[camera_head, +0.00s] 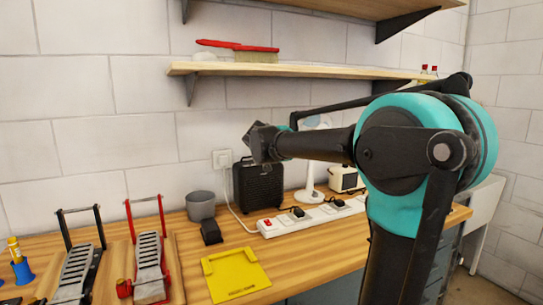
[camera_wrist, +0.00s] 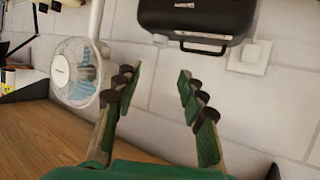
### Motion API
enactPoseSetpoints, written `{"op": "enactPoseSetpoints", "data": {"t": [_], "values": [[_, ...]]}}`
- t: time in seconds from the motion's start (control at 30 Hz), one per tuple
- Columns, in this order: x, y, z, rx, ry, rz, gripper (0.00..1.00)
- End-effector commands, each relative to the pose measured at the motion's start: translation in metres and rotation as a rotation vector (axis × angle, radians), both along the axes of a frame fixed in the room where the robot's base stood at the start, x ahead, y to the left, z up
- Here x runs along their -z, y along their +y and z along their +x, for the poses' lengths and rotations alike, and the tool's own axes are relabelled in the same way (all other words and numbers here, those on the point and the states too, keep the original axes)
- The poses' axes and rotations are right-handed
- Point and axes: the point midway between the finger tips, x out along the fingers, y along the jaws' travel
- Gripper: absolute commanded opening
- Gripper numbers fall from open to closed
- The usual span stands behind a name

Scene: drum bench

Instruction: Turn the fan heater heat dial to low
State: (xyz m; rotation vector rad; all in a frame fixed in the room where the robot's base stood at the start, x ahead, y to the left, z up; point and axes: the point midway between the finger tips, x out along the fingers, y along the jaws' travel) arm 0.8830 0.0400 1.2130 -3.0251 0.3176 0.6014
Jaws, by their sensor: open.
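A black box with a ribbed front (camera_head: 258,186) stands against the wall at the back of the bench. It also shows at the top of the wrist view, upside down, with a carry handle (camera_wrist: 198,18). A small cream-white appliance (camera_head: 343,180) stands further right, partly behind my arm. I cannot tell for certain which is the fan heater, and no heat dial can be made out. My gripper (camera_wrist: 155,78) is open and empty, with bare wall between its fingers. In the head view the dark end of my arm (camera_head: 262,143) is in the air above the black box.
A white fan (camera_head: 312,180) stands right of the black box. A power strip (camera_head: 300,218) with plugs lies in front. A wall socket (camera_head: 222,158), grey cup (camera_head: 200,205), yellow tray (camera_head: 235,276) and pedals (camera_head: 150,264) are to the left. A shelf (camera_head: 300,72) hangs above.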

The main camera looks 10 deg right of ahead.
Motion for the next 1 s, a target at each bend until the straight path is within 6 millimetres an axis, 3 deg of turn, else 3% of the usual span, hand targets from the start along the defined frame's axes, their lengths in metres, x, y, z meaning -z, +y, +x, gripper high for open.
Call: {"op": "enactPoseSetpoints", "data": {"t": [0.17, 0.8, 1.0], "values": [[0.007, -0.003, 0.015, 0.001, 0.001, 0.001, 0.41], [0.05, -0.026, 0.118, 0.002, 0.001, 0.0, 0.41], [0.061, -0.031, 0.143, 0.001, 0.0, 0.0, 0.41]]}}
